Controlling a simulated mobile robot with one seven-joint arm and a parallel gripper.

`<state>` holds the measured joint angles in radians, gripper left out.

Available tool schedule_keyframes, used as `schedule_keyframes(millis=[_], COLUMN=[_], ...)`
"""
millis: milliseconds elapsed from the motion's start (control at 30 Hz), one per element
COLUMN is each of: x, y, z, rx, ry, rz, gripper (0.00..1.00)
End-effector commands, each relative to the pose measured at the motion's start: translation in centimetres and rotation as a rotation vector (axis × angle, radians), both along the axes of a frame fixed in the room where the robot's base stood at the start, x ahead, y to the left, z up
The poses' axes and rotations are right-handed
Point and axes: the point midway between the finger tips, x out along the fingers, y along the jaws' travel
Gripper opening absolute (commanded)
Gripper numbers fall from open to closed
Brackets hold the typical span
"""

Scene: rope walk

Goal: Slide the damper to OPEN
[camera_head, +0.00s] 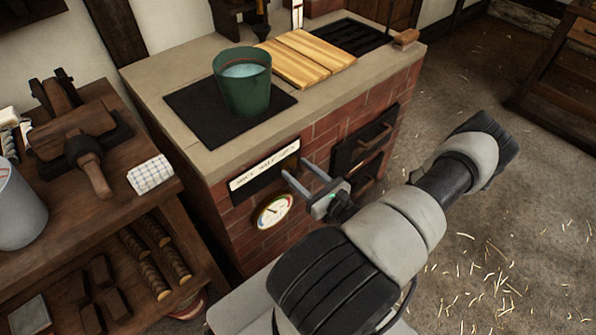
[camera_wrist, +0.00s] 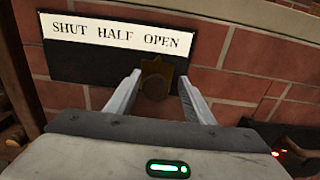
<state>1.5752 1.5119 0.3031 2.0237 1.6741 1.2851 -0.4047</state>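The damper is a black plate (camera_wrist: 75,68) on the brick front of the stove, with a white strip (camera_wrist: 120,33) reading SHUT, HALF, OPEN from left to right. Its brass slide (camera_wrist: 157,66) with a dark round knob (camera_wrist: 153,87) sits below the word OPEN, near the plate's right end. My gripper (camera_wrist: 160,77) is open, one finger on each side of the knob, with gaps visible. In the head view my gripper (camera_head: 298,169) reaches the right end of the label strip (camera_head: 265,165); the knob is hidden there.
A round gauge (camera_head: 272,211) is on the bricks below the damper. Dark oven doors (camera_head: 362,140) are to its right. A green pot (camera_head: 243,85) stands on the stove top. A wooden bench (camera_head: 100,205) with tools is at left. The straw-strewn floor at right is open.

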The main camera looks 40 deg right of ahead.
Motion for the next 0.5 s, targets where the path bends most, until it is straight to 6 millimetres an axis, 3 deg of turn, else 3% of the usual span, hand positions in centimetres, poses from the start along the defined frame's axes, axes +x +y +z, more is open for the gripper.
schedule_keyframes(millis=[167, 500], x=[-2.8, -11.2], y=[-0.1, -0.4], z=[0.1, 0.1], rx=[0.001, 0.000], ry=[0.003, 0.003], rz=[-0.002, -0.003], gripper=[0.47, 0.47])
